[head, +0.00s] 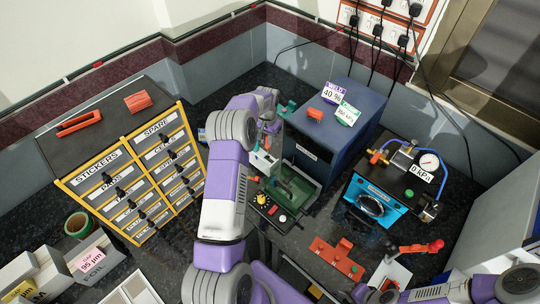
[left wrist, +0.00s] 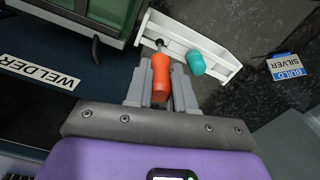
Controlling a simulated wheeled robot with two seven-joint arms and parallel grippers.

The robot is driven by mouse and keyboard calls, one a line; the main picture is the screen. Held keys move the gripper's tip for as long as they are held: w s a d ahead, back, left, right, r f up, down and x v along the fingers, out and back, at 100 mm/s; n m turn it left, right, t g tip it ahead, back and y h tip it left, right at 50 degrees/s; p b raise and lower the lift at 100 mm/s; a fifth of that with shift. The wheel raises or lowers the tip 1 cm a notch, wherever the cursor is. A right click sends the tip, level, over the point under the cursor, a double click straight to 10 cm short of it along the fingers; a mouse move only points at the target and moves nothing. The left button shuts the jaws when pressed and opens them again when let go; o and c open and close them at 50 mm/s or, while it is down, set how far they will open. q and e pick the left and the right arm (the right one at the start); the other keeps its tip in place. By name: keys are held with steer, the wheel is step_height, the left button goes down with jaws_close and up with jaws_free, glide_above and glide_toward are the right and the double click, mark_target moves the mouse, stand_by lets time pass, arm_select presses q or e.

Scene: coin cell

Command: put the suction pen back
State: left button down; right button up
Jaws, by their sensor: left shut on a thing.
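My left gripper (left wrist: 155,92) is shut on the orange handle of the suction pen (left wrist: 160,72). The pen's thin dark tip points away from the gripper, over the white rack (left wrist: 222,68). I cannot tell whether the pen touches the rack. A teal-handled tool (left wrist: 195,62) sits at the rack beside the pen, apart from it. In the head view the left gripper (head: 268,132) is by the blue welder box, largely hidden behind my arm, and the white rack (head: 264,162) shows just below it. Only links of my right arm show at the bottom right.
The blue welder box (head: 335,120) stands right of the left gripper. A green press-like device (head: 295,190) is close in front. The labelled drawer cabinet (head: 135,175) is at left, the blue gauge unit (head: 385,195) at right. A "build silver" box (left wrist: 288,66) lies right of the rack.

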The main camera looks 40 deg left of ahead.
mark_target(267, 147)
arm_select(q)
steer(key=f, duration=0.2)
steer(key=shift+s+f+b, duration=0.2)
steer(key=shift+f+b, duration=0.1)
steer(key=shift+b, duration=0.1)
arm_select(e)
steer(key=shift+s+f, duration=0.25)
steer(key=shift+f, duration=0.5)
arm_select(q)
step_height(267, 147, down, 5)
steer(key=shift+w+r+b, duration=0.1)
steer(key=shift+r+b, duration=0.05)
steer(key=shift+b, duration=0.95)
arm_select(e)
step_height(267, 147, down, 2)
steer(key=shift+w+f, duration=0.1)
steer(key=shift+f, duration=0.2)
arm_select(q)
steer(key=c, duration=1)
jaws_free()
